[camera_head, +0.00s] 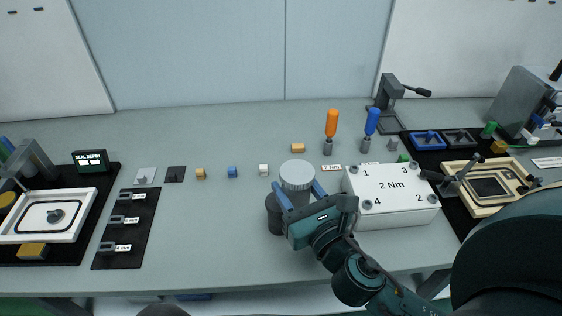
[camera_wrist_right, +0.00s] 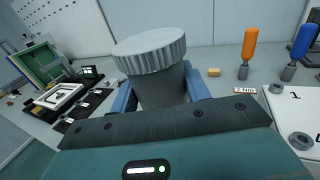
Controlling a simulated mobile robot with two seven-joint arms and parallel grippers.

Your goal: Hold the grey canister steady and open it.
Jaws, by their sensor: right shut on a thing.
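The grey canister has a light grey ribbed lid (camera_head: 297,176) on a darker body. In the right wrist view, the lid (camera_wrist_right: 150,52) sits on top and the dark tapered body (camera_wrist_right: 162,86) shows below it. My right gripper (camera_head: 300,192) is shut on the body, with one blue finger on each side under the lid. A dark cylindrical piece (camera_head: 275,214) shows left of the gripper; I cannot tell if it is part of the canister. The gripper hides the canister's lower part. My left gripper is not in view.
A white box marked 2 Nm (camera_head: 392,213) stands close right of the gripper. Orange (camera_head: 332,123) and blue (camera_head: 372,121) screwdrivers stand behind it. Small blocks, including a blue one (camera_head: 232,172), lie at back left. The bench between the black holder strip (camera_head: 125,230) and the canister is clear.

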